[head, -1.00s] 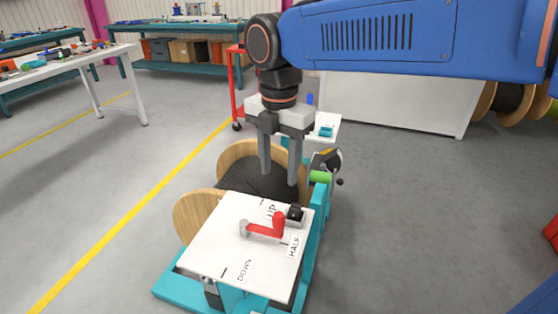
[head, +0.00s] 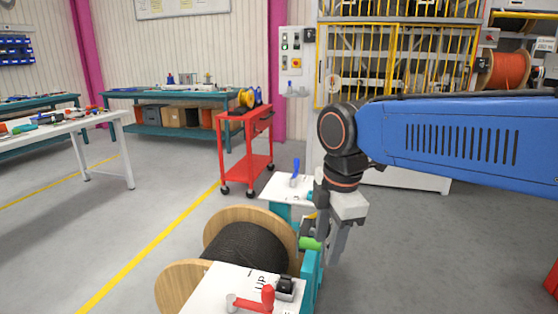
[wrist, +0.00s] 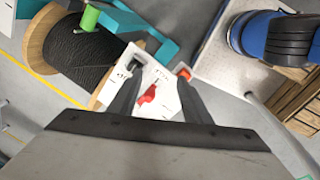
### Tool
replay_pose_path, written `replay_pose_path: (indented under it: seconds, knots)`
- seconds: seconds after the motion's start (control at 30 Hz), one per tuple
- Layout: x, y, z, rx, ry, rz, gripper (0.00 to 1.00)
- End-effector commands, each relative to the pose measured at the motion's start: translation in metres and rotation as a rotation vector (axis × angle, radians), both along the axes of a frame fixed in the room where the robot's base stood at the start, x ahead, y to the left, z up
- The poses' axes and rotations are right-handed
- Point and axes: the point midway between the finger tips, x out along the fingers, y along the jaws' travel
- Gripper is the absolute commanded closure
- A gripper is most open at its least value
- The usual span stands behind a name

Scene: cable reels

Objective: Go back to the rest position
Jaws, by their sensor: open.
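My gripper (head: 334,243) is open and empty. In the head view it points down just right of the teal reel stand (head: 312,272), in front of my blue arm. In the wrist view the two dark fingers of my gripper (wrist: 160,95) are spread apart, with the red lever (wrist: 148,94) showing between them at a distance. The red lever (head: 267,297) sits on a white panel (head: 222,285) marked UP. Its lower part is cut off by the picture edge.
A wooden reel of black cable (head: 243,250) stands left of the gripper, beside a green handle (head: 310,243). A red cart (head: 245,140) stands behind. Yellow fencing (head: 400,65) and a control box (head: 296,50) are at the back.

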Motion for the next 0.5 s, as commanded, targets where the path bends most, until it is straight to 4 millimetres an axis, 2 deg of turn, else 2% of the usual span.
replay_pose_path:
  seconds: [0.03,0.2,0.5]
  knots:
    - [-0.005,-0.021,-0.004,0.019,-0.012,-0.12,0.56]
    - [-0.024,-0.075,-0.023,0.094,-0.05,-0.53,0.56]
    - [-0.07,-0.151,-0.066,0.261,-0.114,-1.239,0.56]
